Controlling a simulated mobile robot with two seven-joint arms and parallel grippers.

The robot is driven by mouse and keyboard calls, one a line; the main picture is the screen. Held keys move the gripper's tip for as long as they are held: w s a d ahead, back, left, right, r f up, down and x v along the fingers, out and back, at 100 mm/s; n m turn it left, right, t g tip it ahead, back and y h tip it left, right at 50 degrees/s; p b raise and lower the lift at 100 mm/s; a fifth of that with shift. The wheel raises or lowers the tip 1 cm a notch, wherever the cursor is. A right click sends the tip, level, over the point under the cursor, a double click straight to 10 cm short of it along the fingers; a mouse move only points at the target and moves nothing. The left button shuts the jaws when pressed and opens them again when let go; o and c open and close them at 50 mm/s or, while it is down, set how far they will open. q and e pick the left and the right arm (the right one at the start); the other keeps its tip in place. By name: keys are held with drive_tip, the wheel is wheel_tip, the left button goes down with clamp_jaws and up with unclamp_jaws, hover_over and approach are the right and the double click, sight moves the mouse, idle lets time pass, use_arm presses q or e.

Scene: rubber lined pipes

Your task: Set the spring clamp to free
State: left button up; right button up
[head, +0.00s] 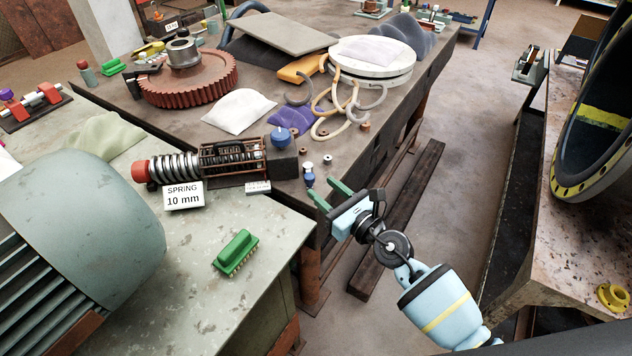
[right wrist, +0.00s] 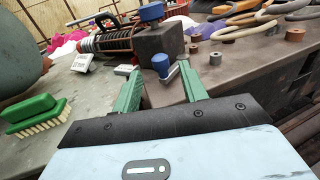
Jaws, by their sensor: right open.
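The spring clamp (head: 222,160) lies near the table's front edge in the head view. It has a coiled spring in a rusty cage, a red end cap at left and a dark block (head: 283,163) at right. A blue knob (head: 281,137) is by the block. A small blue-topped lever (head: 309,180) stands at the block's right; it also shows in the right wrist view (right wrist: 161,66). My right gripper (head: 328,193) is open and empty, its green fingers pointing at this lever, which appears between the tips in the wrist view. Contact cannot be told. My left gripper is not in view.
A "SPRING 10 mm" sign (head: 183,196) and a small grey plate (head: 258,187) stand before the clamp. A green brush (head: 235,252) lies on the nearer table. Behind are a white cloth (head: 238,111), a red gear (head: 187,83) and loose rings (head: 345,105).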

drive_tip(key=shift+v, duration=0.85)
